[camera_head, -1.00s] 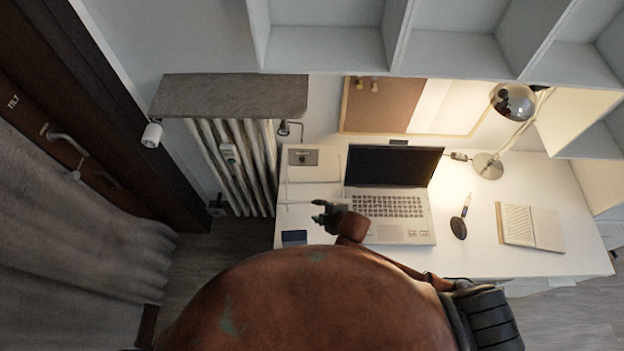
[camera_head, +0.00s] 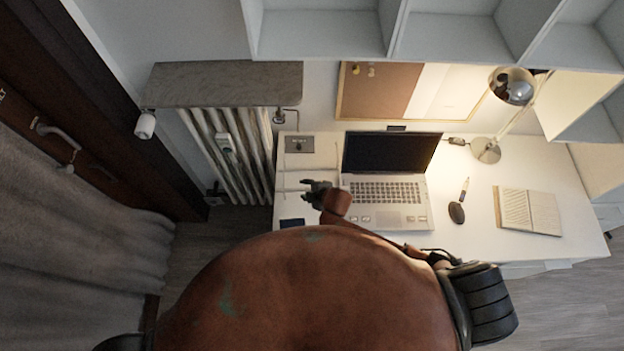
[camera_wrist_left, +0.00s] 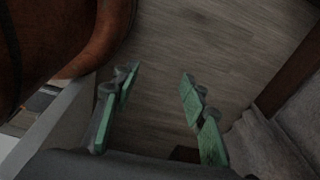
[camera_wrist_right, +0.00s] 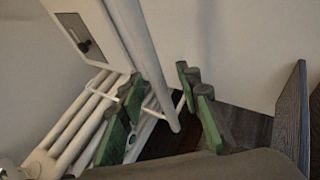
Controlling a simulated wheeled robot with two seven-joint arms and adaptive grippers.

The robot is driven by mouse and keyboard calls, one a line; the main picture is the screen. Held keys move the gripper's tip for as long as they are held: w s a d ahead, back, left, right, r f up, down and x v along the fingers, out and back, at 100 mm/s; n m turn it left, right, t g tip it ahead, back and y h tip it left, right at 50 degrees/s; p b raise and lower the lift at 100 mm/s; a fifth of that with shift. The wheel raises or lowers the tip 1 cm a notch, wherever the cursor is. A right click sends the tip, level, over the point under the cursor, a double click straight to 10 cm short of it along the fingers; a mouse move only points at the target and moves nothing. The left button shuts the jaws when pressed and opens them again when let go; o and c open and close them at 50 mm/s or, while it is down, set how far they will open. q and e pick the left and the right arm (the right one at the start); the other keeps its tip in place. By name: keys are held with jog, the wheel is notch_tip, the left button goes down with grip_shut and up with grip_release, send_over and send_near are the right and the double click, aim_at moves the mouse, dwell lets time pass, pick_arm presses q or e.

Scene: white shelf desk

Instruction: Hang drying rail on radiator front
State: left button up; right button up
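The radiator (camera_head: 228,150), pale and ribbed, stands under a grey sill left of the desk. The drying rail (camera_head: 292,189), thin and white, shows faintly at the desk's left end. In the right wrist view, a white bar of the rail (camera_wrist_right: 152,70) runs between the fingers, with thin wire loops beside it; the radiator's tubes (camera_wrist_right: 75,130) are at lower left. My right gripper (camera_head: 312,190) is at the rail, fingers apart on either side of the bar; contact is unclear. My left gripper (camera_wrist_left: 160,77) is open and empty above the floor.
The laptop (camera_head: 385,185) stands open just right of my right gripper. A dark flat item (camera_head: 292,223) lies on the desk's front left. A valve pipe (camera_head: 281,116) and thermostat knob (camera_head: 145,126) flank the radiator. Floor is free before it.

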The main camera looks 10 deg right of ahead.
jog(key=c, duration=0.8)
pick_arm(q)
jog(key=shift+s+a, duration=0.1)
jog(key=shift+s, duration=0.65)
pick_arm(e)
grip_shut()
pick_arm(q)
jog(key=shift+w, duration=0.15)
pick_arm(e)
jog(key=shift+r, duration=0.1)
